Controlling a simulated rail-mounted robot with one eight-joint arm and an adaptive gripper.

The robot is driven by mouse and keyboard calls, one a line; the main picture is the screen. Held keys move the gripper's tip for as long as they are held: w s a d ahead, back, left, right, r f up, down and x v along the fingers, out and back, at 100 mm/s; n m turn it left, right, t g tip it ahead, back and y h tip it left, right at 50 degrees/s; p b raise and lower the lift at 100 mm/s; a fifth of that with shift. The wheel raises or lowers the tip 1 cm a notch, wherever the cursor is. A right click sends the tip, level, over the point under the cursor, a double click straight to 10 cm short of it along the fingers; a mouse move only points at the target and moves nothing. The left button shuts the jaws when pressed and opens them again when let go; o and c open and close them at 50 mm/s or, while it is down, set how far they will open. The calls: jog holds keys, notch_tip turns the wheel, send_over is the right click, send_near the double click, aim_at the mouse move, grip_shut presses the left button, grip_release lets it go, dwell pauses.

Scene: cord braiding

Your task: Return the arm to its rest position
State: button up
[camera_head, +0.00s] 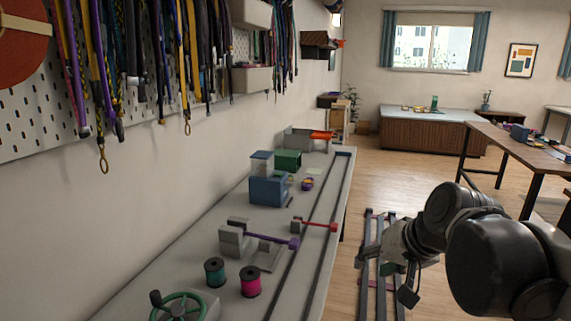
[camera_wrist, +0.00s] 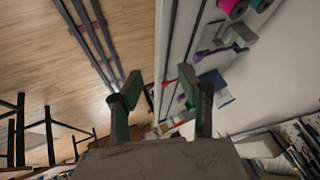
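My arm (camera_head: 480,250) is folded at the lower right of the head view, over the floor to the right of the long bench (camera_head: 185,258). My gripper (camera_wrist: 165,95) shows in the wrist view with its two fingers spread wide apart and green inner pads. Nothing is held between them. The edge of the bench and the floor appear beyond and between the fingers. In the head view the gripper end is small and dark, and its fingers are hard to make out. It is clear of the bench items.
A wooden table (camera_head: 520,145) stands right.

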jog(key=s+d+f+n+h+p, duration=0.1)
jog(key=s+d+f+n+h, duration=0.1)
jog(key=s, duration=1)
jog(key=shift+s+f+t+h, duration=0.2)
jog(key=shift+s+t+h, duration=0.1)
jog(key=shift+s+h, duration=0.1)
